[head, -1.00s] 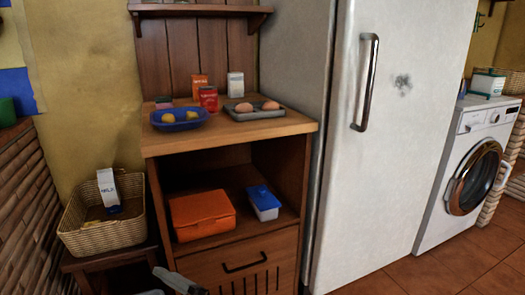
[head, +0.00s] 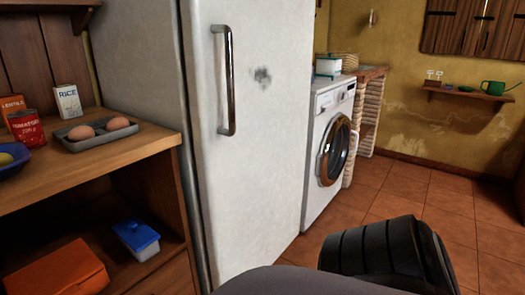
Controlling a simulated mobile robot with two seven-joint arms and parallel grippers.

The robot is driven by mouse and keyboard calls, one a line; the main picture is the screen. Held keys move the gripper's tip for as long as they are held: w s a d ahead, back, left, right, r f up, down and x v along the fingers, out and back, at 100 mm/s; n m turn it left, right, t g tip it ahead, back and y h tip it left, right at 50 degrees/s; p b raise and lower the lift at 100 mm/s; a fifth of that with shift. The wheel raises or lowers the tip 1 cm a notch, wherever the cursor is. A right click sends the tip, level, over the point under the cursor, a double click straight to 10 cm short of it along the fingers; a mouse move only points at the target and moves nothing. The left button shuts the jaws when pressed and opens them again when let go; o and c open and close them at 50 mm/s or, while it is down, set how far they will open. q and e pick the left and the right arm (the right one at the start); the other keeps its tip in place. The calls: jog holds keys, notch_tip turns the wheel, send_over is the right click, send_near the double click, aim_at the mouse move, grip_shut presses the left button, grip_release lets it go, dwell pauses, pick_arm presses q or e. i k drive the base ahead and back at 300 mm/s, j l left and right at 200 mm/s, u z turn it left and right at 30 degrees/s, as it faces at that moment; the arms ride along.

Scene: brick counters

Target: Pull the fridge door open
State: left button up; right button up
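The white fridge door (head: 262,160) is shut, with a dark smudge on its upper part. Its long vertical metal handle (head: 229,82) is on the door's left side. Nothing touches the handle. A grey and black part of my own arm shows at the bottom right, in front of the floor. Neither gripper's fingers are in the head view.
A wooden counter (head: 95,158) stands left of the fridge, with an egg tray (head: 92,138), a rice box (head: 67,102) and a tomato can (head: 26,128) on top. A washing machine (head: 318,150) stands to the right. Tiled floor (head: 400,200) is clear there.

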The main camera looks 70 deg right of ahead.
aim_at(248, 63)
jog(key=i+l+z, duration=0.35)
jog(key=i+z, duration=0.15)
jog(key=z, duration=2)
